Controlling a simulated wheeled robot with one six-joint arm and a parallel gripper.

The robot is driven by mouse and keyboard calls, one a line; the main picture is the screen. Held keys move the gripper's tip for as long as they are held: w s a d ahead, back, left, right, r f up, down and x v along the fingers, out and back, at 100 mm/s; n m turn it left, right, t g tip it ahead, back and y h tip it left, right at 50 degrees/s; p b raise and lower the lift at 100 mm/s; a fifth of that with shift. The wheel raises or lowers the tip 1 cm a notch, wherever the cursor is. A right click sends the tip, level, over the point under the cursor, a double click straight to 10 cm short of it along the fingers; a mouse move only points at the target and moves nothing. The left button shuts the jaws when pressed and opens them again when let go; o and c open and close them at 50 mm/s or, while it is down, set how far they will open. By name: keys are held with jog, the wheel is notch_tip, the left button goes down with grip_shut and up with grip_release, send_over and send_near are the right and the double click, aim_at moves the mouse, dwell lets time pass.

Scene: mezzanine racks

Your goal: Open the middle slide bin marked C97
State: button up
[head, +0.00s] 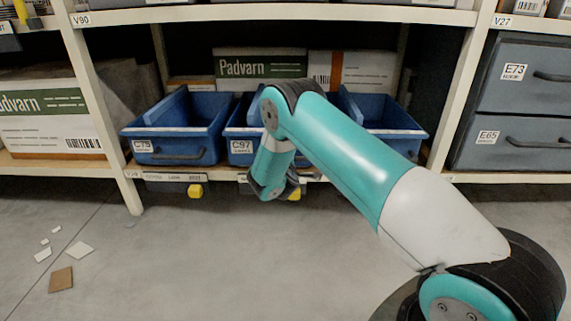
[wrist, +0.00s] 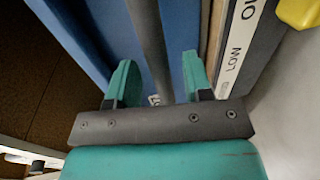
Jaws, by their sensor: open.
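The middle blue bin marked C97 (head: 240,147) sits on the lower shelf in the head view, mostly hidden behind my arm. It looks pushed in level with its neighbours. In the wrist view the blue bin front (wrist: 90,35) is close ahead, with its dark grey handle bar (wrist: 150,40) running down between my fingers. My gripper (wrist: 158,80) is open, one green finger on each side of the bar. Neither finger visibly presses on it. In the head view my arm's end hangs before the bin, and the fingers cannot be made out.
Blue bins stand on both sides, C75 (head: 180,130) at left and another (head: 385,120) at right. The shelf-edge label strip (wrist: 243,40) and a yellow block (wrist: 300,12) are close to my gripper. Grey drawers (head: 525,90) stand at right. Scraps (head: 61,279) lie on the otherwise open floor.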

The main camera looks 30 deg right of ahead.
jog(key=b+x, duration=0.1)
jog(key=x, duration=0.2)
jog(key=shift+w+d, duration=0.2)
jog(key=shift+w, duration=0.05)
